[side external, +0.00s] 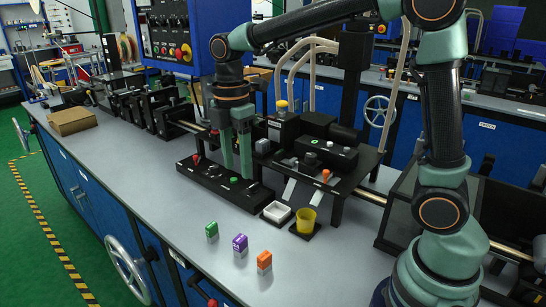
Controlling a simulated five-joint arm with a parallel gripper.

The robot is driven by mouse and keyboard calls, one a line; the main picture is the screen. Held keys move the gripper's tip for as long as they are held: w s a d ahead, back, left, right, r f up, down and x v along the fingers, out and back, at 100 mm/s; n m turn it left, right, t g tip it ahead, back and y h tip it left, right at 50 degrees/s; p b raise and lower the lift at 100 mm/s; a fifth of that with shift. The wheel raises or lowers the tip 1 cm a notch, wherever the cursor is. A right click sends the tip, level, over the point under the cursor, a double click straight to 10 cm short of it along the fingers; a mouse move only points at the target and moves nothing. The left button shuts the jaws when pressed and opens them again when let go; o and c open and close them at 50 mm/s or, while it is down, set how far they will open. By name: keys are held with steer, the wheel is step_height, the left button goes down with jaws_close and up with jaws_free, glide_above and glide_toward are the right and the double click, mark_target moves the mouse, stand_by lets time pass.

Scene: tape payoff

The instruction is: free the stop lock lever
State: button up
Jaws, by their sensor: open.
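My gripper (237,170) points down over a low black control block (260,199) on the grey bench. Its two green fingers are apart, with nothing seen between them. The block carries a red-topped control (196,160) at its left end and a green button (234,180) close to the fingertips. Whether the fingertips touch the block cannot be told. The fingers partly hide the middle of the block. I cannot tell for sure which part is the stop lock lever.
A black machine deck (345,183) with an orange knob (326,174) stands to the right. A white tray (277,211) and a yellow cup (306,220) sit in front. Green (212,230), purple (240,242) and orange (264,261) blocks stand near the front edge.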

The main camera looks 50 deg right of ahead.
steer(key=s+d+r+m+g+y, duration=0.1)
steer(key=s+d+m+g, duration=0.1)
steer(key=d+m, duration=1)
steer(key=s+d+r+m+g+y, duration=0.1)
steer(key=s+d+m+g, duration=0.1)
steer(key=d+m, duration=0.95)
steer(key=shift+n, duration=0.65)
steer(key=x, duration=0.3)
steer(key=d+x, duration=0.1)
steer(key=x, duration=0.7)
steer(key=shift+w+d+f, duration=0.15)
steer(key=shift+d+f, duration=0.1)
steer(key=shift+f, duration=0.1)
